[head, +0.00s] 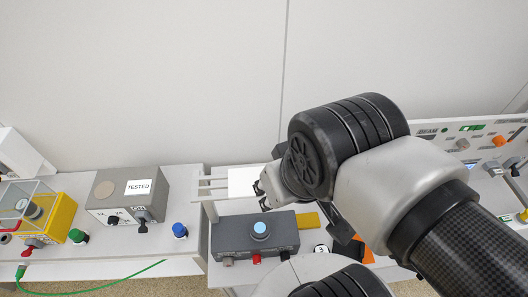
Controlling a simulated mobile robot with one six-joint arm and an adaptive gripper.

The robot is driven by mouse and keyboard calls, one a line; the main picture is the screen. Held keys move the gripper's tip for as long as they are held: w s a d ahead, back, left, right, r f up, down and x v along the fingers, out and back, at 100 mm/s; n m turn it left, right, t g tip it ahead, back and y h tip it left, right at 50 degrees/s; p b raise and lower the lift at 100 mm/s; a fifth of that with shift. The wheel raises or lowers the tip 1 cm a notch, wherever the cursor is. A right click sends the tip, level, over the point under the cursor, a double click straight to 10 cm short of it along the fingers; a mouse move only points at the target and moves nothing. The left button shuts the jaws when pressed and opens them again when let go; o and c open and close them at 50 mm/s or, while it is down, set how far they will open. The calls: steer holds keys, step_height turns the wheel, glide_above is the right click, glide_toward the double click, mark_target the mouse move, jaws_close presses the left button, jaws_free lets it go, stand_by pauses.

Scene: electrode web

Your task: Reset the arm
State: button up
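My arm reaches in from the lower right of the head view and covers much of the right half. My gripper (262,191) shows only in part, as small black finger pieces at the left side of the wrist. It is beside a white flat piece (241,182) at the back of the bench; I cannot tell whether they touch. Its opening is hidden by the wrist, so I cannot tell whether it is open or shut.
A dark grey box (228,238) with a round light blue top stands below the gripper. A grey box (107,212) labelled "TESTED" and a yellow unit (60,217) stand left. A control panel (458,130) is at right. A green cable (120,283) runs along the front.

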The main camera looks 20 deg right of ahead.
step_height(320, 180, down, 26)
steer(key=b, duration=2.6)
steer(key=shift+r, duration=0.1)
